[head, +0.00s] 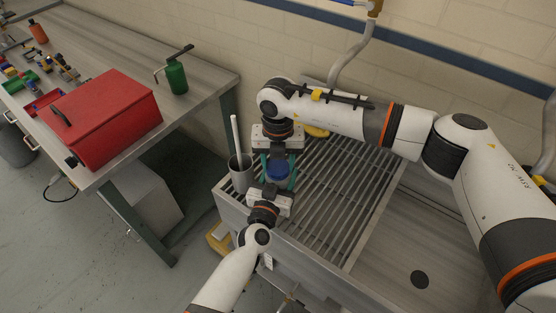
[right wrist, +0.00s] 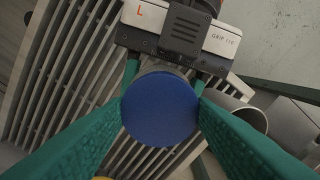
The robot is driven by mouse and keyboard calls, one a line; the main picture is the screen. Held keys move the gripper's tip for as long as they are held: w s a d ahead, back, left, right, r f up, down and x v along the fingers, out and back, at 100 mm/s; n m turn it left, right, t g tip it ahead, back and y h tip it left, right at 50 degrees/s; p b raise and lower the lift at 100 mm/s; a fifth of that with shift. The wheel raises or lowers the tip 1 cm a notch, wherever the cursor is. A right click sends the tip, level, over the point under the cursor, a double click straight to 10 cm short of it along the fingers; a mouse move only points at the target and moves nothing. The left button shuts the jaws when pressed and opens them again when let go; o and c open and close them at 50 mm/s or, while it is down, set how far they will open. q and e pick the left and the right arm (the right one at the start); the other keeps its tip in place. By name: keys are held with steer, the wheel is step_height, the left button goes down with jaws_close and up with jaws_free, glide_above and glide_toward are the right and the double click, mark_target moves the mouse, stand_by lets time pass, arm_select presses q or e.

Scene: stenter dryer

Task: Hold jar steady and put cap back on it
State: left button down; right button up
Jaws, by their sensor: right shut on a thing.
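The blue cap (head: 278,169) is a round disc above the sink grating, and it also shows face-on in the right wrist view (right wrist: 160,108). My right gripper (head: 279,163) reaches in from the back with its green fingers shut on the cap's sides. The jar (right wrist: 163,66) is mostly hidden under the cap; only a grey strip shows. My left gripper (head: 272,186), marked L in the right wrist view, comes from the front with its green fingers on both sides of the jar, apparently closed on it. I cannot tell whether the cap touches the jar's rim.
A grey cup (head: 241,180) with a white stick stands just left of the jar. The slatted grating (head: 340,190) is clear to the right. A workbench at left holds a red toolbox (head: 105,115) and a green oil can (head: 176,77).

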steer(key=m, duration=0.4)
steer(key=shift+m, duration=0.3)
steer(key=m, duration=0.6)
steer(key=shift+m, duration=0.3)
steer(key=m, duration=0.4)
steer(key=shift+m, duration=0.3)
steer(key=m, duration=0.5)
steer(key=shift+w+m, duration=0.1)
steer(key=shift+m, duration=0.2)
steer(key=o, duration=0.9)
